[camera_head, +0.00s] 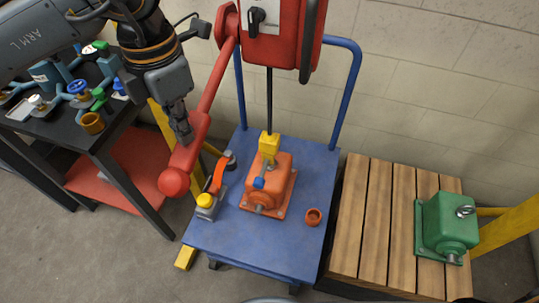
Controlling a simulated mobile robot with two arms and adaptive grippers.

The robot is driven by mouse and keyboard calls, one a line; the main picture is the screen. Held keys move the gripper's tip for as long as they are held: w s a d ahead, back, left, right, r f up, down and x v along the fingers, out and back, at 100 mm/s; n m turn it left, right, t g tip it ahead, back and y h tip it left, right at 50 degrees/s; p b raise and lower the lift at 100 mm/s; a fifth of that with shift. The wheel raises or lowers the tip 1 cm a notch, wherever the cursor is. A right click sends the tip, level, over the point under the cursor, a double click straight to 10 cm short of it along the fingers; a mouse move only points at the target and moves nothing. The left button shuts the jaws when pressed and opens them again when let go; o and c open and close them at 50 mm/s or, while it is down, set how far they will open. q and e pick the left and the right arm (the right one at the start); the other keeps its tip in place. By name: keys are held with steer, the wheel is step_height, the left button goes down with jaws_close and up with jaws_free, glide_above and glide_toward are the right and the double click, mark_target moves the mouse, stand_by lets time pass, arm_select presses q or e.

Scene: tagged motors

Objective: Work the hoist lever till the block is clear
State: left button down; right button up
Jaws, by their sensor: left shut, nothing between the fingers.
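The red hoist (272,32) hangs at the top middle, with a dark switch on a pale plate. Its long red lever (207,97) slants down to the left and ends in a round red knob. My left gripper (184,138) is shut and empty, at the lever's lower part above the knob; whether it touches cannot be told. A dark line runs down from the hoist to a yellow block (270,145) at the top of an orange motor (268,188). The motor appears to sit on the blue cart (225,250); any gap beneath is not visible. My right gripper is not in view.
A green motor (447,225) sits on a wooden pallet (375,220) at right. A dark bench (60,120) with coloured valves stands at left.

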arm_select(q)
steer(key=shift+w+f+b, duration=0.15)
steer(key=shift+f+b, duration=0.35)
steer(key=shift+f, duration=0.35)
steer(key=shift+r, duration=0.3)
step_height(320, 180, up, 17)
steer(key=p, duration=1)
steer(key=shift+p, duration=0.4)
